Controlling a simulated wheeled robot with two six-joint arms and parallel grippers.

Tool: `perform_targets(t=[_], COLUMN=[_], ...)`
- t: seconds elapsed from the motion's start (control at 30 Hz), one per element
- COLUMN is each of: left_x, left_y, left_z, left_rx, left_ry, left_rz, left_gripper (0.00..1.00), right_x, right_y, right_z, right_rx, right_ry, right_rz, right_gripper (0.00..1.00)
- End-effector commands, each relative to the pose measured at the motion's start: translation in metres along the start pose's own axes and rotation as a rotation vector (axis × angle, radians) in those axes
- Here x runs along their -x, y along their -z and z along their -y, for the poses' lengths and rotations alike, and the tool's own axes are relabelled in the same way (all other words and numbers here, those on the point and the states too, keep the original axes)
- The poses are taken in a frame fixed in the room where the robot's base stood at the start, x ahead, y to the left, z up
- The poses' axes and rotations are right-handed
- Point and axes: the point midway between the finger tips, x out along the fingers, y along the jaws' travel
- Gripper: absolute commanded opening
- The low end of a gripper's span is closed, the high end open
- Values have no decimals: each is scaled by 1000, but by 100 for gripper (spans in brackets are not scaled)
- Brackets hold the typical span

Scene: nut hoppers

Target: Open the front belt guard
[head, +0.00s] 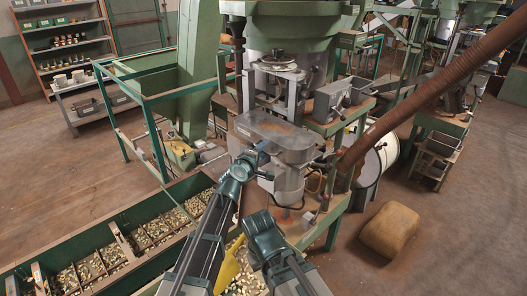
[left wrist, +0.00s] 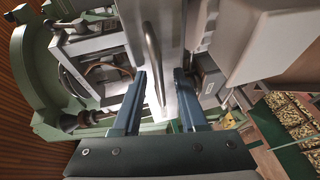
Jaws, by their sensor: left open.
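The front belt guard appears to be the grey, rounded oblong cover (head: 272,130) with a brownish top, at the front of the green machine. It looks closed. My left gripper (head: 264,152) is at its front side, small and partly hidden. In the left wrist view my left gripper (left wrist: 162,78) is open. A bent metal bar handle (left wrist: 153,55) on a pale panel (left wrist: 170,25) runs between its two fingers. I cannot tell whether either finger touches the handle. My right gripper does not show; only part of my right arm is in view.
A long green trough (head: 105,225) with several compartments of nuts lies at the lower left. A thick brown hose (head: 430,90) slants down on the right. A tan sack (head: 390,229) lies on the floor. Open floor shows at the left and lower right.

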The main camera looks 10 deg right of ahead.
Motion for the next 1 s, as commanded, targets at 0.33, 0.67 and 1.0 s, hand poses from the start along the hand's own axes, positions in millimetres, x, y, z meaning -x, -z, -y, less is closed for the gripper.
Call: perform_targets(t=[0.33,0.67,1.0], left_x=[0,0,0], left_y=[0,0,0], left_z=[0,0,0], left_rx=[0,0,0], left_ry=[0,0,1], left_rz=[0,1,1], left_gripper=[0,0,0], right_x=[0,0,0], right_y=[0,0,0], right_z=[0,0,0], right_rx=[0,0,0], right_ry=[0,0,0], right_rz=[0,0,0], right_gripper=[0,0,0])
